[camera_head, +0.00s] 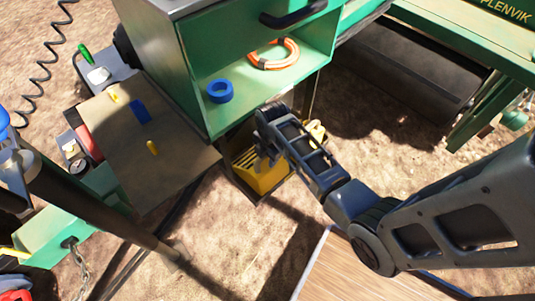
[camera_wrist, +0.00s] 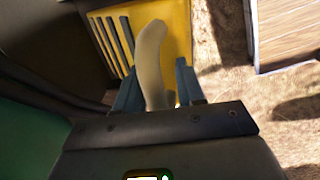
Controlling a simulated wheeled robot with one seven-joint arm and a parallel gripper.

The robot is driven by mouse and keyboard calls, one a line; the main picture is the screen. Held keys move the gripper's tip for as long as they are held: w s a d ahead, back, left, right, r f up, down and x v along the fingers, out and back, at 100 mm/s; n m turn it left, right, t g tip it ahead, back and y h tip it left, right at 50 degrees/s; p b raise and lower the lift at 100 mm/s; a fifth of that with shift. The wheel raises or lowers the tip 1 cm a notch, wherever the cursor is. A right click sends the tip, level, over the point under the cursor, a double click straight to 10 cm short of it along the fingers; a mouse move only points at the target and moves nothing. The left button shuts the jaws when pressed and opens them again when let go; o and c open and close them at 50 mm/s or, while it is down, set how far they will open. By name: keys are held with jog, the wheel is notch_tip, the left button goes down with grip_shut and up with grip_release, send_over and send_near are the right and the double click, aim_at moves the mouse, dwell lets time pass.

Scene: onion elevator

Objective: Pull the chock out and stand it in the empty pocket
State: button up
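The yellow block (camera_head: 262,172), which looks like the chock, sits low in a dark frame under the green cabinet. Dark slots show on its face in the wrist view (camera_wrist: 178,22). A pale curved grip (camera_wrist: 150,62) stands up from the block's area; whether it belongs to the block is unclear. My gripper (camera_head: 268,155) is over the block. In the wrist view its two fingers (camera_wrist: 157,88) stand on either side of the grip, with a narrow yellow gap by the right finger. They look open and not clamped. I cannot make out an empty pocket with certainty.
The green cabinet (camera_head: 208,116) overhangs just behind my arm. Its shelf holds a blue ring (camera_head: 220,91) and an orange coil (camera_head: 274,54). A brown board (camera_head: 178,165) with small parts is on the left. A wooden surface (camera_head: 345,275) lies in front. Bare ground shows between.

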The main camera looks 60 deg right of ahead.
jog(key=shift+o, duration=0.6)
jog(key=shift+s+a+f, duration=0.2)
jog(key=shift+s+f, duration=0.35)
jog(key=shift+s, duration=0.05)
notch_tip(320, 180, up, 9)
jog(key=p, duration=0.1)
jog(key=shift+w, duration=0.25)
jog(key=shift+f, duration=0.1)
jog(key=s+a+r+m+t+h, duration=0.25)
jog(key=s+a+m+t, duration=0.45)
jog(key=s+a, duration=0.45)
jog(key=s+a+r+m+t+y, duration=0.1)
jog(key=s+r, duration=0.3)
jog(key=r, duration=0.4)
jog(key=s+a+r+m+t, duration=0.3)
jog(key=s+a+r+m, duration=0.1)
jog(key=r, duration=0.4)
jog(key=s+a+r+m+t+y, duration=0.1)
jog(key=s+a+r+m+t, duration=0.1)
jog(key=r, duration=0.6)
jog(key=shift+s+a+m+t+y, duration=0.15)
jog(key=shift+s+m+t+y, duration=0.3)
jog(key=shift+s, duration=0.55)
